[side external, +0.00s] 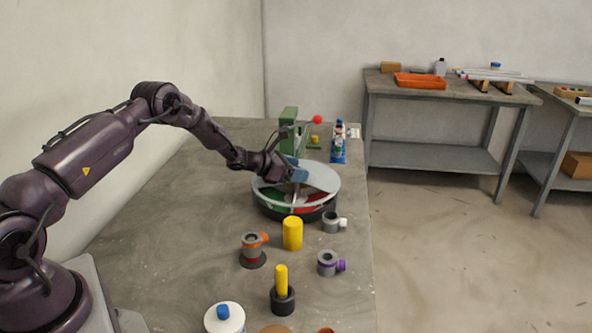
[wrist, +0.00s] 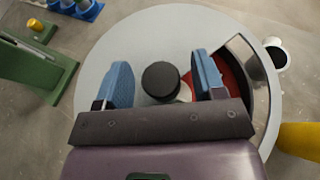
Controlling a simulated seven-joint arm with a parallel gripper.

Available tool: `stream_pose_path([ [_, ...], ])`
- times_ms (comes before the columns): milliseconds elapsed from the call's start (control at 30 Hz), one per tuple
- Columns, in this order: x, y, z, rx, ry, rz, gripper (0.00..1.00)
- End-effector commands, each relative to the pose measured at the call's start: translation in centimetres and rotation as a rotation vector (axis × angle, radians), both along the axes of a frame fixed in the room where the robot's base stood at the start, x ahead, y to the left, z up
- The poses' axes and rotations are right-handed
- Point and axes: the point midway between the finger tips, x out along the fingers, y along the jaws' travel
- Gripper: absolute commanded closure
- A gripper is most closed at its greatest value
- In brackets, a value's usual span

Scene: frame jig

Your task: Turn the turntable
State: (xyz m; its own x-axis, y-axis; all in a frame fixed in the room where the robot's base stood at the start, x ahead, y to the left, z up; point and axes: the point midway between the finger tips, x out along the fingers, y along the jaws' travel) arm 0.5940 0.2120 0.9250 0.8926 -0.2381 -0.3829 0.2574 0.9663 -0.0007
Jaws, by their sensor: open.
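The turntable (side external: 322,179) is a round grey disc on a dark base, with red and green sections showing through an opening at its front. It fills much of the wrist view (wrist: 150,32). A black round knob (wrist: 160,79) stands near the disc's middle. My gripper (side external: 294,176) is over the disc. In the wrist view its blue fingers (wrist: 164,80) are apart, one on each side of the knob, with visible gaps. I cannot tell how far down the fingertips reach. In the side view the gripper hides the knob.
A yellow cylinder (side external: 292,234), an orange-collared fitting (side external: 252,247) and a purple-tipped fitting (side external: 327,263) stand in front. The bench's left side is mostly clear.

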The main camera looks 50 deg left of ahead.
Motion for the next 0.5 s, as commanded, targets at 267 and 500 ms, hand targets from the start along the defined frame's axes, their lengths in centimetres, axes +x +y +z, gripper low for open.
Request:
stream_pose_path([
  [267, 0.19, -0.08, -0.06, 0.001, 0.0, -0.001, 0.37],
  [500, 0.17, -0.08, -0.05, 0.001, 0.0, -0.001, 0.85],
])
